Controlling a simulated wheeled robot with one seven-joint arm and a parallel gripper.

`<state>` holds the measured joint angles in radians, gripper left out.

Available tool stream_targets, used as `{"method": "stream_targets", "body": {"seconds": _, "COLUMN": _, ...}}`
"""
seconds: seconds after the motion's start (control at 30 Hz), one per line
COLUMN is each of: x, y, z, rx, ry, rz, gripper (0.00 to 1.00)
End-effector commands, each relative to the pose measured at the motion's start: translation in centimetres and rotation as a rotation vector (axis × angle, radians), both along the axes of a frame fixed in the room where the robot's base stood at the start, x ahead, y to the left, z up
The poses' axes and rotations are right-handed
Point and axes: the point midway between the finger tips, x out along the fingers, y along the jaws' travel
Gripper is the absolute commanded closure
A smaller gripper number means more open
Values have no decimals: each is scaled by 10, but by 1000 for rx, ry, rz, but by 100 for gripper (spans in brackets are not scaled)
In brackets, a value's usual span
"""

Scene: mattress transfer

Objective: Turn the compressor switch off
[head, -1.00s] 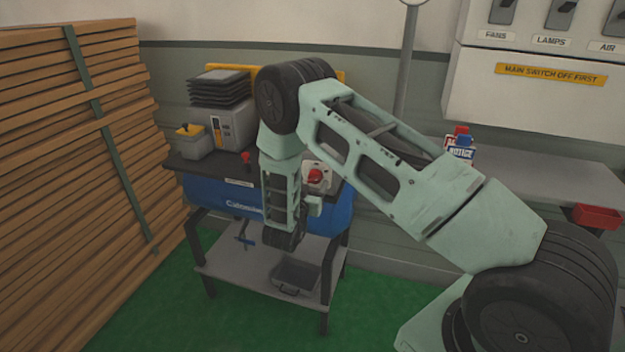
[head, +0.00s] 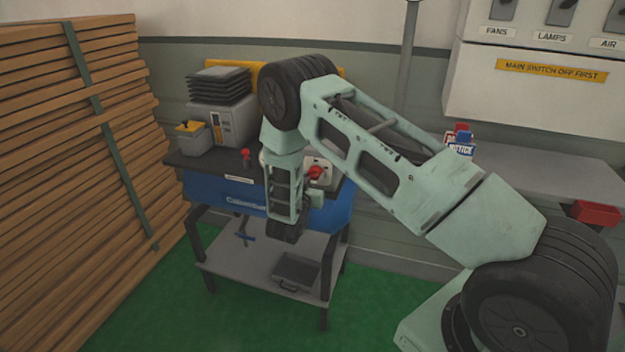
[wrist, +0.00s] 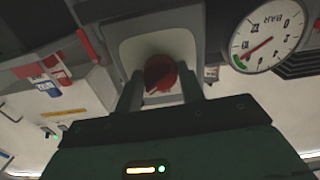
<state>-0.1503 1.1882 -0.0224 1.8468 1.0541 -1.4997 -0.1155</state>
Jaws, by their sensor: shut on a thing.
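The compressor switch is a red rotary knob (wrist: 160,74) on a pale plate (wrist: 148,28), seen in the wrist view. The two fingers of my gripper (wrist: 160,92) stand on either side of the knob and are shut on it. In the head view the red knob (head: 316,172) shows just right of my forearm on the blue compressor (head: 333,212). My gripper's fingertips are hidden behind my arm there.
A tall stack of slats (head: 70,170) stands left. A bench (head: 545,172) and a switch panel (head: 540,100) are on the right. Green floor is clear in front.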

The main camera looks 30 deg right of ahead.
Motion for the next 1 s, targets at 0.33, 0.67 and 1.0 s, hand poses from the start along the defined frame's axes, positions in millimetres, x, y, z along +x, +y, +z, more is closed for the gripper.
{"method": "stream_targets", "body": {"seconds": 0.33, "x": 0, "y": 1, "z": 0, "rx": -136, "ry": 171, "rz": 1, "gripper": 84}}
{"method": "stream_targets", "body": {"seconds": 0.67, "x": -1, "y": 0, "z": 0, "rx": -329, "ry": 419, "rz": 1, "gripper": 84}}
{"method": "stream_targets", "body": {"seconds": 1.0, "x": -1, "y": 0, "z": 1, "rx": -505, "ry": 645, "rz": 1, "gripper": 84}}
